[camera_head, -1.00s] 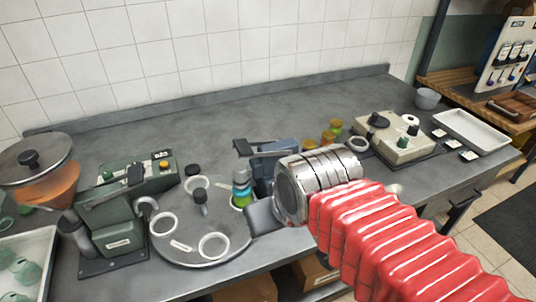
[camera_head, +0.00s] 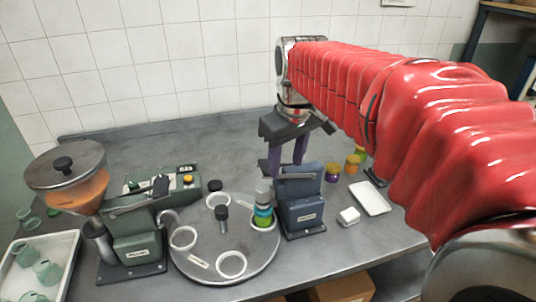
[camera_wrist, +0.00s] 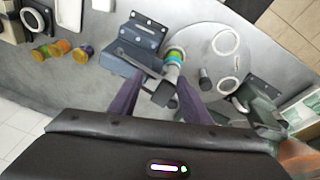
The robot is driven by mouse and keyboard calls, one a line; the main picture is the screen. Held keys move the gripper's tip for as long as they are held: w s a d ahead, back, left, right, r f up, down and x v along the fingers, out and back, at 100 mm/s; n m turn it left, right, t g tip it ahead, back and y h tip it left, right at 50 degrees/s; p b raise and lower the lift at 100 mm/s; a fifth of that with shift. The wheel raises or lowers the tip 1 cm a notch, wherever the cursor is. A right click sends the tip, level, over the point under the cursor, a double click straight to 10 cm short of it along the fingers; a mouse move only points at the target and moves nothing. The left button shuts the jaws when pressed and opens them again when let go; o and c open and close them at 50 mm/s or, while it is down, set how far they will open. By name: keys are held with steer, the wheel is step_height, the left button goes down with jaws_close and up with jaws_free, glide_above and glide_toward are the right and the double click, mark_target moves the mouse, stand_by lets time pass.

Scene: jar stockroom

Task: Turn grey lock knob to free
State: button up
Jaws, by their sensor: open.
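A small dark grey knob on a stem (camera_head: 222,213) stands near the middle of the round grey turntable (camera_head: 205,262); I cannot tell for sure that it is the lock knob, or its setting. It also shows in the wrist view (camera_wrist: 205,73). A black knob (camera_head: 214,186) sits at the turntable's back edge. My gripper (camera_head: 287,163) is open, its purple fingers pointing down above and behind the blue press (camera_head: 302,207). In the wrist view, the press's lever end lies between my fingers (camera_wrist: 158,80). My gripper is empty and apart from the grey knob, which lies to its front left.
A green filling machine (camera_head: 135,235) with an orange hopper stands left of the turntable.

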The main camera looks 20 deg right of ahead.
steer(key=w+d+f+n+g, duration=0.1)
steer(key=w+d, duration=0.3)
steer(key=w, duration=0.4)
steer(key=w+d+f+n+g, duration=0.1)
steer(key=w+d+f+n, duration=0.1)
steer(key=w+d+f, duration=0.2)
steer(key=w, duration=0.3)
steer(key=shift+w+f+g, duration=0.3)
steer(key=shift+w+g, duration=0.1)
steer(key=shift+f, duration=0.15)
step_height(320, 180, down, 14)
steer(key=shift+r, duration=0.2)
